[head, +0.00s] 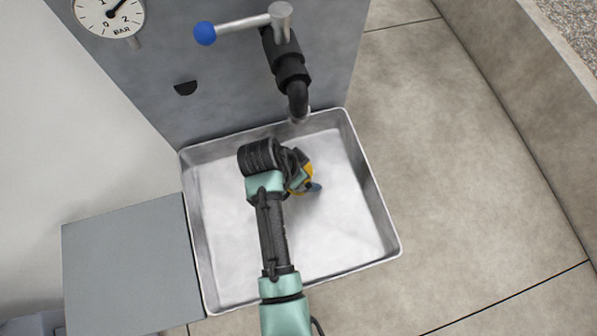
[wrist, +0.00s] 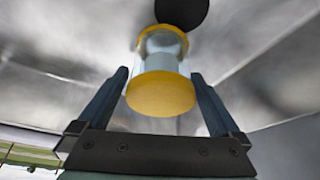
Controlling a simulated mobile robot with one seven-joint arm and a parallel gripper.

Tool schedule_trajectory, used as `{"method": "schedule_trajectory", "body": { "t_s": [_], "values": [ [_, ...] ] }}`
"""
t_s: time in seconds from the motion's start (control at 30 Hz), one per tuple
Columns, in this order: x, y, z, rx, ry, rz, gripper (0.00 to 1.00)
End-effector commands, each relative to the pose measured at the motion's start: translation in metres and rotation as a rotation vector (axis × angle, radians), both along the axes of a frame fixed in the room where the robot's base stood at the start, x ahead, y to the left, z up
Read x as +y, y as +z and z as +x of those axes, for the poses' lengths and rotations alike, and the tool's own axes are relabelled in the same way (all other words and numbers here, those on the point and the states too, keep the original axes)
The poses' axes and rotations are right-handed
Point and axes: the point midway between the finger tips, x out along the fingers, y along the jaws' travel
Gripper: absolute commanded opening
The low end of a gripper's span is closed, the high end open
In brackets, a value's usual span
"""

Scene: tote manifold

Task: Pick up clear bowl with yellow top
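The clear bowl with yellow top shows in the wrist view as a clear body with a yellow disc (wrist: 160,94) at the near end and a yellow rim at the far end. In the head view only a yellow part (head: 307,171) shows beside my wrist, inside the metal tray; the rest is hidden. My gripper (wrist: 160,78) is open, with its two dark fingers on either side of the bowl. Narrow gaps seem to show beside the yellow disc; contact at the fingertips is hard to judge. In the head view my gripper (head: 314,188) is low over the tray, mostly hidden by my wrist.
The metal tray (head: 375,217) has raised walls around my gripper. A grey panel with a black pipe (head: 291,68), a blue-knobbed lever (head: 205,33) and a gauge (head: 108,14) stands behind it. A grey block (head: 130,255) adjoins the left. A black round thing (wrist: 182,12) lies beyond the bowl.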

Motion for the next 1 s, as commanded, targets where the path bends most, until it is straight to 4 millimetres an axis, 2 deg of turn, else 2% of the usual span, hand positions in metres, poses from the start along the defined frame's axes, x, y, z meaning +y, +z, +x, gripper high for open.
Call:
{"method": "schedule_trajectory", "body": {
  "t_s": [0.03,0.07,0.5,0.53,0.87,0.97,1.0],
  "values": [
    [0.000,0.000,0.000,0.000,0.000,0.000,0.93],
    [0.000,0.000,0.000,0.000,0.000,0.000,0.87],
    [0.000,0.001,0.000,-0.001,0.000,-0.001,0.08],
    [0.000,0.001,0.000,-0.001,0.000,-0.001,0.05],
    [-0.001,0.003,-0.003,0.000,0.000,0.000,0.05],
    [-0.002,0.009,-0.008,-0.001,-0.001,-0.001,0.05],
    [-0.002,0.018,-0.006,-0.005,-0.001,-0.001,0.05]
  ]
}}
